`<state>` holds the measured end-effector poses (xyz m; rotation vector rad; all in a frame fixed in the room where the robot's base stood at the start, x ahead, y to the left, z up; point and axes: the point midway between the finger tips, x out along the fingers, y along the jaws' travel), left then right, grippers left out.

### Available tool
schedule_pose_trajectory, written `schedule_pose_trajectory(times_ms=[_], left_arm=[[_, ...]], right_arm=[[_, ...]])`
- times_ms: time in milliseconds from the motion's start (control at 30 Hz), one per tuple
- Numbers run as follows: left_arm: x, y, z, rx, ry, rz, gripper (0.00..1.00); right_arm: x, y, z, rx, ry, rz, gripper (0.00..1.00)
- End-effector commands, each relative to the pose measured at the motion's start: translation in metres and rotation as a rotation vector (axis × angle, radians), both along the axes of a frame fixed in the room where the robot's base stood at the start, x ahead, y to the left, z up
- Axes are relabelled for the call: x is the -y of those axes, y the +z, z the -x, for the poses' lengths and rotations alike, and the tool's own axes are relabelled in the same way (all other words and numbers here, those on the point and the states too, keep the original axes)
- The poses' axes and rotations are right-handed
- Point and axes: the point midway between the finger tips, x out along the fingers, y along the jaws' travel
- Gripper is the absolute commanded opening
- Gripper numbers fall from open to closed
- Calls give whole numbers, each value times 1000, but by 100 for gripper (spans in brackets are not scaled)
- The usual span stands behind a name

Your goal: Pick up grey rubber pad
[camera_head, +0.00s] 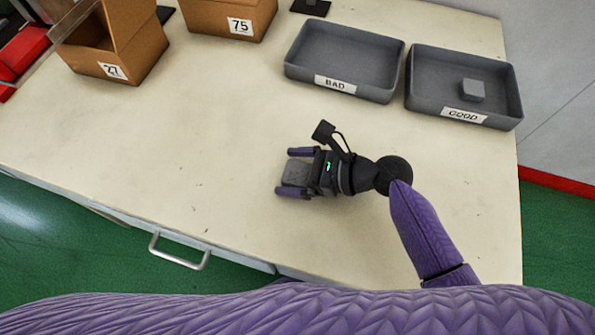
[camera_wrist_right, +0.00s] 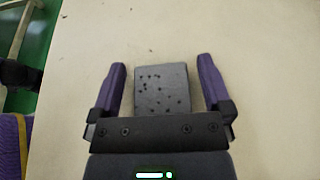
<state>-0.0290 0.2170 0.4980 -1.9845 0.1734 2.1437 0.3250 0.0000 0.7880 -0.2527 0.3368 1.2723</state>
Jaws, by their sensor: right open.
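The grey rubber pad (camera_head: 296,173) lies on the cream table, between the fingers of my right gripper (camera_head: 291,172). In the right wrist view the pad (camera_wrist_right: 162,88) is a grey block with several dark pits on its face. The right gripper (camera_wrist_right: 160,82) is open there, with a purple finger on each side of the pad and a gap on both sides. The pad's near edge is hidden behind the gripper's body. My left gripper is not in view.
A grey tray labelled BAD (camera_head: 310,78) and one labelled GOOD (camera_head: 425,103) stand at the back right. A grey block (camera_head: 473,90) lies in the GOOD tray. Cardboard boxes marked 27 (camera_head: 140,62) and 75 (camera_head: 215,18) stand at the back left. The table's left middle is clear.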

Motion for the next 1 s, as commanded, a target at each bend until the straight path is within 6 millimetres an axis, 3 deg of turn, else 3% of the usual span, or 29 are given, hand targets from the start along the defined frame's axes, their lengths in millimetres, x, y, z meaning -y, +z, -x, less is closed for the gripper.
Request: schedule_pose_trajectory(times_ms=[33, 67, 433, 667, 900, 1000], left_arm=[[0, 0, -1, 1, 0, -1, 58], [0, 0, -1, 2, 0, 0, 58], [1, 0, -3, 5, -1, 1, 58], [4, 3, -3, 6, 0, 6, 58], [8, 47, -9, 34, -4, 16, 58], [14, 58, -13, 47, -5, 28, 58]], right_arm=[[0, 0, 0, 0, 0, 0, 96], [0, 0, 0, 0, 0, 0, 89], [0, 0, 0, 0, 0, 0, 12], [1, 5, 0, 2, 0, 1, 12], [1, 71, 0, 8, 1, 1, 12], [1, 91, 0, 5, 1, 0, 12]])
